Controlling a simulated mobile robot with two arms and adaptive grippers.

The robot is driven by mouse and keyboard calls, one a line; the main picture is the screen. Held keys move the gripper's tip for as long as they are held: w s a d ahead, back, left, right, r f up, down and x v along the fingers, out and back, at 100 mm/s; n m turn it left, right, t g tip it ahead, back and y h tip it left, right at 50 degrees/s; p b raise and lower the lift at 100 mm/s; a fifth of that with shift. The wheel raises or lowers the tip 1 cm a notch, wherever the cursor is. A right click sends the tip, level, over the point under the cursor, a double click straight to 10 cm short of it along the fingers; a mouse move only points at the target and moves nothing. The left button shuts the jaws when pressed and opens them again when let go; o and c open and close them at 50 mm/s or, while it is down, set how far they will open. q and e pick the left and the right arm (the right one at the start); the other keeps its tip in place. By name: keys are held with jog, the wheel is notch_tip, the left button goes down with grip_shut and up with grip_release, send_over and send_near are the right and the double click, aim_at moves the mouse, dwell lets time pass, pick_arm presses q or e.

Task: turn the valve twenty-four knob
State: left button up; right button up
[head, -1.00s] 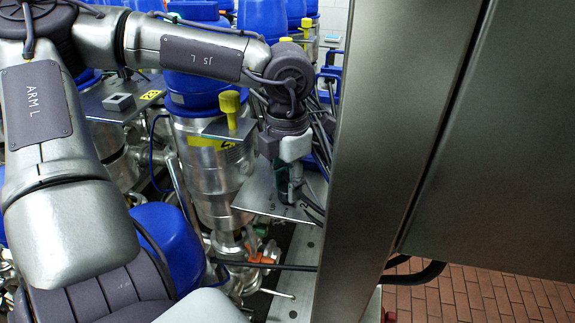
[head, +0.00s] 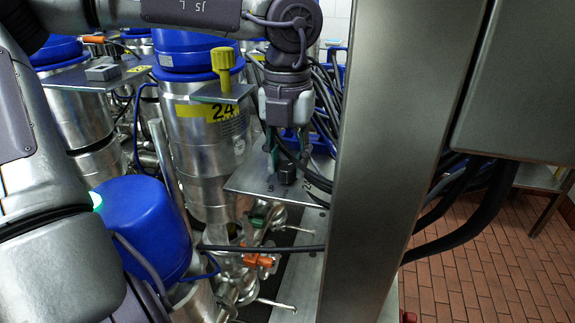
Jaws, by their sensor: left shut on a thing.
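The valve (head: 200,150) is a steel cylinder with a blue cap and a yellow label reading 24 (head: 222,110). A yellow knob (head: 225,70) stands upright on a small metal bracket at its front, clear of my gripper. My left gripper (head: 284,168) points down beside the valve, above a flat metal plate (head: 245,185). It is shut on a small dark knob-like block (head: 287,173) on that plate. The fingers and cables partly hide this block, and I cannot tell how far it is turned. My right gripper is not in view.
A wide steel column (head: 385,150) stands close to the right of my left gripper. Black cables (head: 325,110) hang behind the wrist. A blue-capped cylinder (head: 145,225) is at lower left, and pipes with an orange handle (head: 257,260) lie below. Brick floor (head: 490,260) is open at right.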

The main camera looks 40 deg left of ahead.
aim_at(288, 165)
pick_arm(q)
jog(key=shift+r, duration=0.1)
dwell(0.3)
jog(key=o, duration=1.1)
jog(key=shift+o, duration=0.2)
notch_tip(288, 165, up, 12)
